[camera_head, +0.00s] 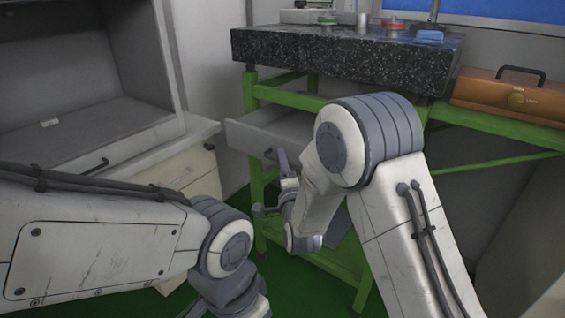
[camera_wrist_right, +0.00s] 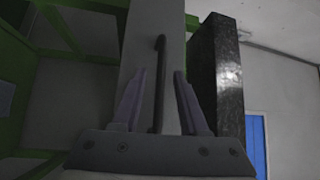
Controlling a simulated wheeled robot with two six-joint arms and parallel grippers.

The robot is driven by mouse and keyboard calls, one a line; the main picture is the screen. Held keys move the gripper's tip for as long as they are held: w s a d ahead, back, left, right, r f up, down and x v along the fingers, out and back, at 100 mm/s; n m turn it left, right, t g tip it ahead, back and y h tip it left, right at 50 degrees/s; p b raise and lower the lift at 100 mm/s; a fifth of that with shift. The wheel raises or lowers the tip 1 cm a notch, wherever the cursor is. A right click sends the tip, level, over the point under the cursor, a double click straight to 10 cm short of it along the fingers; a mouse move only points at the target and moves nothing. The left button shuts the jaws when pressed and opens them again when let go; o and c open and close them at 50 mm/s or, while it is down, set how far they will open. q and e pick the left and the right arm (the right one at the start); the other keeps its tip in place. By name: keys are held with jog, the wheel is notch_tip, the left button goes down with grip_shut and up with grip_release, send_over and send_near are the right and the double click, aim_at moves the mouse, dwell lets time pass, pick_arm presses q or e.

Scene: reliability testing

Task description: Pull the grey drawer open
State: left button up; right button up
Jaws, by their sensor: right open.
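The grey drawer (camera_head: 245,137) sits under the black speckled slab in the green frame, and its front stands out from the frame with part of its inside showing. Its dark bar handle (camera_head: 269,154) is on the front panel. My right gripper (camera_head: 281,160) is at the drawer front, partly hidden by my own arm. In the right wrist view, the open fingers (camera_wrist_right: 158,88) stand on either side of the dark handle (camera_wrist_right: 160,60), with gaps between them and it. The pale drawer front (camera_wrist_right: 137,45) lies behind. My left arm shows, but its gripper is out of view.
The black slab (camera_head: 340,48) with small items stands on the green frame (camera_head: 255,195). An orange-brown toolbox (camera_head: 510,97) is at the right. A pale cabinet (camera_head: 190,172) with its own handles stands left, close to the drawer.

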jog(key=shift+w, duration=0.1)
grip_shut()
dwell(1.4)
